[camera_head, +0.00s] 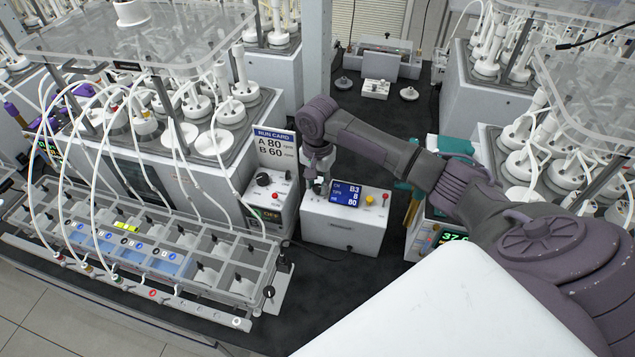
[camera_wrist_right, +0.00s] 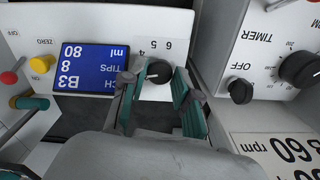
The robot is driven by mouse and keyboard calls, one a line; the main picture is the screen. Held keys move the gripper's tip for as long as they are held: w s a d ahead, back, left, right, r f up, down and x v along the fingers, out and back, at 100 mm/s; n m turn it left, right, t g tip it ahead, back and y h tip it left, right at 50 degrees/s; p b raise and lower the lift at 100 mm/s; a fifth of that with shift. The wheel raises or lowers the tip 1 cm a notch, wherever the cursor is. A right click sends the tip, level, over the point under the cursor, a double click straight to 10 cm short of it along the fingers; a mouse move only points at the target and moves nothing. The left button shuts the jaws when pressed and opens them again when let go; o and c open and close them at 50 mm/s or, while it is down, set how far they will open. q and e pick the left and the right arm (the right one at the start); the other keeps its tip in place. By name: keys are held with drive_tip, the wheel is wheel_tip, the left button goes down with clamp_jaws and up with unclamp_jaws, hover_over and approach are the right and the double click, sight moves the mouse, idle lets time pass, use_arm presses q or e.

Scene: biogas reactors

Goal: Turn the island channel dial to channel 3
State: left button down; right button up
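The island unit is a white box (camera_head: 342,232) with a blue screen (camera_head: 346,194) reading CH B3, TIPS 8 and 80 ml. The screen shows upside down in the right wrist view (camera_wrist_right: 92,67). Its black dial (camera_wrist_right: 158,72) has the numbers 4, 5 and 6 visible beside it; the other numbers are hidden and I cannot read where it points. My right gripper (camera_wrist_right: 157,84) is open, with its teal-padded fingers on either side of the dial and a small gap showing. In the head view the gripper (camera_head: 318,185) covers the dial. My left gripper is not in view.
Beside the dial box stands another white unit with a TIMER dial (camera_wrist_right: 302,70) and a run card (camera_head: 275,150). A red button (camera_head: 385,196) and yellow knob (camera_head: 369,199) sit on the dial box.

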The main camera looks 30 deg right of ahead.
sight(317, 186)
drive_tip(key=o, duration=0.3)
wheel_tip(317, 186, up, 8)
idle(0.7)
idle(0.5)
